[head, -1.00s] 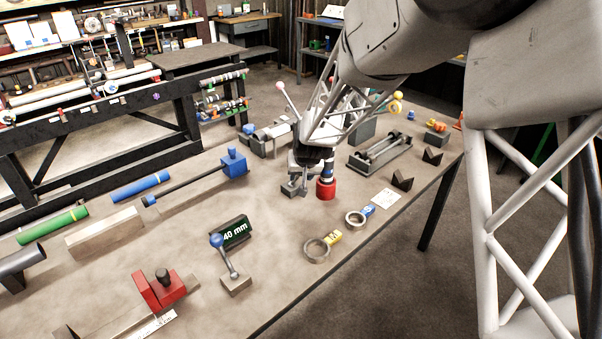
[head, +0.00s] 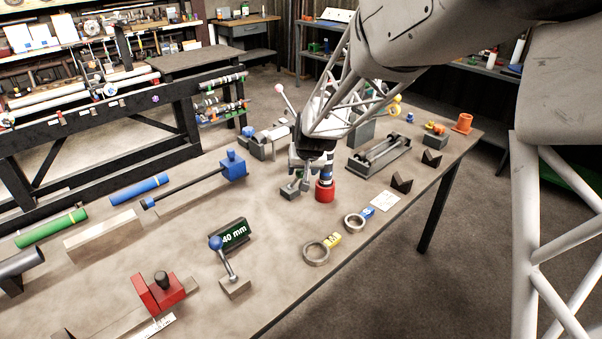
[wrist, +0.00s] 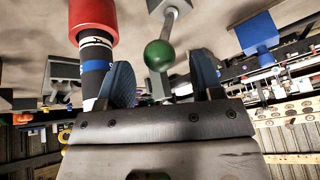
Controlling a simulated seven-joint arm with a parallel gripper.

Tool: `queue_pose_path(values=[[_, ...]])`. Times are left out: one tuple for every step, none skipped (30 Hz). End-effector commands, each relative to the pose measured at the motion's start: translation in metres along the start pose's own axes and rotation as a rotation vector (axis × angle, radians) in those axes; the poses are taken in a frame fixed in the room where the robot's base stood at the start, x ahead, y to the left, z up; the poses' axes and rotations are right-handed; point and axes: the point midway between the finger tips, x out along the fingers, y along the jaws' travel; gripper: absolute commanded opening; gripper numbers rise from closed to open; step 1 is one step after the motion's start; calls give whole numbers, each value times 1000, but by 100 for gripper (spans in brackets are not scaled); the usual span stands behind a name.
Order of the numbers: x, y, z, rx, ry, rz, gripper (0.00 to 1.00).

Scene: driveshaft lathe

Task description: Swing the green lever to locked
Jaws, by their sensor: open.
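The green lever shows in the wrist view as a green ball knob (wrist: 159,55) on a thin grey rod. The rod runs to a grey base block, which also shows in the head view (head: 290,193). My gripper (wrist: 162,78) is open, with its two blue fingers on either side of the line of the knob. The knob appears just beyond the fingertips; I cannot tell whether anything touches. In the head view my gripper (head: 301,177) is low over the lever base and hides the knob.
A red cup-like stand (head: 325,193) with a banded dark shaft is close beside my gripper; the red stand also shows in the wrist view (wrist: 93,20). A blue-knobbed lever (head: 216,243) and two ring gauges stand nearer the front. A grey roller fixture (head: 379,154) is to the right.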

Motion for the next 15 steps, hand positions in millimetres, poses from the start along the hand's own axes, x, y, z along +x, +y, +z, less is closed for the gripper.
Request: queue_pose_path(values=[[-6,0,0,0,2,0,60],[-9,0,0,0,1,0,60],[-13,0,0,-1,1,0,60],[-16,0,0,-1,0,0,60],[-19,0,1,-1,0,0,60],[-22,0,1,-1,0,0,60],[-24,0,1,-1,0,0,60],[-26,0,1,-1,0,1,60],[-28,0,1,-1,-1,1,60],[-29,0,1,-1,-1,1,60],[-30,0,1,-1,-1,1,60],[-31,0,1,-1,-1,1,60],[-31,0,1,-1,-1,1,60],[-31,0,1,-1,-1,1,60],[-32,0,1,-1,-2,1,60]])
